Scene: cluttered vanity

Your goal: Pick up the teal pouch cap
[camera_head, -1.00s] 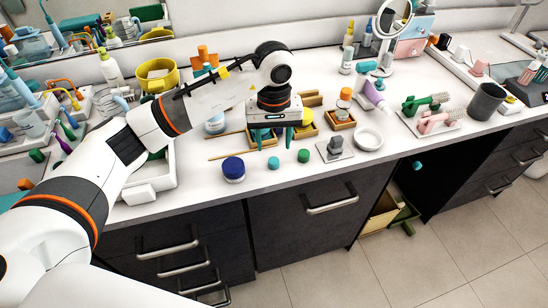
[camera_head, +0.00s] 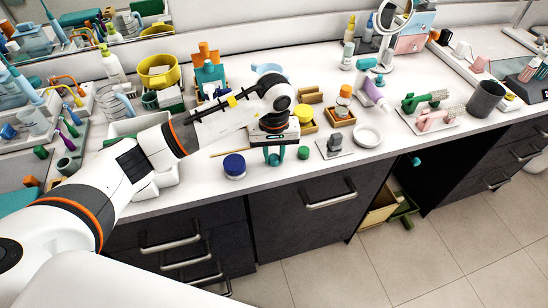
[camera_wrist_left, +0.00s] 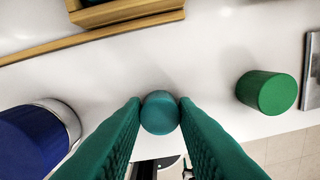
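The teal pouch cap (camera_wrist_left: 160,113) is a small round teal cylinder near the counter's front edge. My left gripper (camera_head: 274,157) reaches down over it from above. In the left wrist view the two green fingers (camera_wrist_left: 160,104) lie one on each side of the cap, with their tips against it and no clear gap. The cap seems to be still at counter height. In the head view the fingers mostly hide it. My right gripper is not in view.
A blue-lidded jar (camera_head: 234,166) stands left of the cap, a green cap (camera_head: 303,153) to the right. A wooden stick (camera_wrist_left: 92,38) and a wooden tray (camera_wrist_left: 125,12) lie behind. A grey object on a plate (camera_head: 334,146) and a white dish (camera_head: 367,135) are farther right.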

